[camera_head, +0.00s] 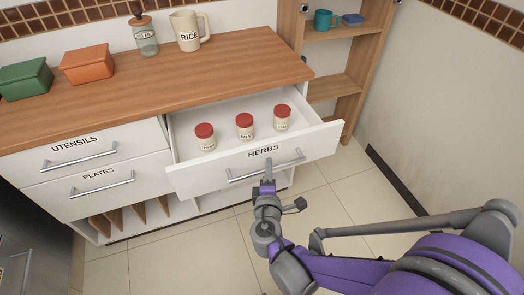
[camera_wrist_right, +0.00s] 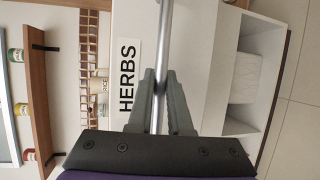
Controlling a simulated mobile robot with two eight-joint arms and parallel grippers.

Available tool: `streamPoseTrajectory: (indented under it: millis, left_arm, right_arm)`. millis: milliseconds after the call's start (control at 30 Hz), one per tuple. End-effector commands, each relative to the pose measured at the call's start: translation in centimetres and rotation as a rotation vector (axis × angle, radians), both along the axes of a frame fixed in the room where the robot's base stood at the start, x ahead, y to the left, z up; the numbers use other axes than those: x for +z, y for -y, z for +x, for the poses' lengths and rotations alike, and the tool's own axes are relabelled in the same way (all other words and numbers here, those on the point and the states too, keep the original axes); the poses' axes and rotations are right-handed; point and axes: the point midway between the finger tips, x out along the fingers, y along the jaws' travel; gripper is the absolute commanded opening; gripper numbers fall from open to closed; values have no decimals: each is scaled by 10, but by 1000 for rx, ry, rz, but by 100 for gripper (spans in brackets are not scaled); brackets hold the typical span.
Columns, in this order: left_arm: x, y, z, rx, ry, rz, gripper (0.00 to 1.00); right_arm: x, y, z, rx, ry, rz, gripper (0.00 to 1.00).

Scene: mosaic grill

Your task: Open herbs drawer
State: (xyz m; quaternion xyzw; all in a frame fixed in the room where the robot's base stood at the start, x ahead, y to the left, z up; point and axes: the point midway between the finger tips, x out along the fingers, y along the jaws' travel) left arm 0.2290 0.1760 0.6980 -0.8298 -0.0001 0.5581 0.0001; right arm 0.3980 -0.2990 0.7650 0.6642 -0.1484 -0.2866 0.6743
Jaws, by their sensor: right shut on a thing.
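The herbs drawer (camera_head: 256,168) stands pulled out from the counter, its white front labelled HERBS. Three small jars with red lids, a left one (camera_head: 205,138), a middle one (camera_head: 245,127) and a right one (camera_head: 282,118), stand upright inside it. My right gripper (camera_head: 268,172) is at the drawer's metal bar handle (camera_head: 292,162). In the right wrist view, the fingers of my right gripper (camera_wrist_right: 161,95) are shut around the bar handle (camera_wrist_right: 164,40), beside the HERBS label. My left gripper is in neither view.
The utensils drawer (camera_head: 110,137) and plates drawer (camera_head: 62,193) are shut at the left. On the wooden counter (camera_head: 180,78) stand a green box (camera_head: 25,80), an orange box (camera_head: 87,65), a glass jar (camera_head: 146,40) and a RICE pitcher (camera_head: 187,32). A wooden shelf (camera_head: 335,88) stands behind. Tiled floor is clear in front.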

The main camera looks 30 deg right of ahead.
Motion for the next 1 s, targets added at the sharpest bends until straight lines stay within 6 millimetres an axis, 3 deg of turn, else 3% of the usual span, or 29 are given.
streamPoseTrajectory:
  millis: [200, 400, 633, 1000]
  left_arm:
    - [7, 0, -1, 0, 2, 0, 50]
    - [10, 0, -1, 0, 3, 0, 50]
    - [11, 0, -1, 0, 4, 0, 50]
    - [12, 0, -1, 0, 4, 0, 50]
  right_arm:
    - [1, -13, -49, 4, 0, 0, 0]
    - [1, -19, -78, 2, 0, -1, 0]
    - [0, -23, -92, 1, 0, -1, 0]
    - [0, -23, -94, 0, 0, -1, 0]
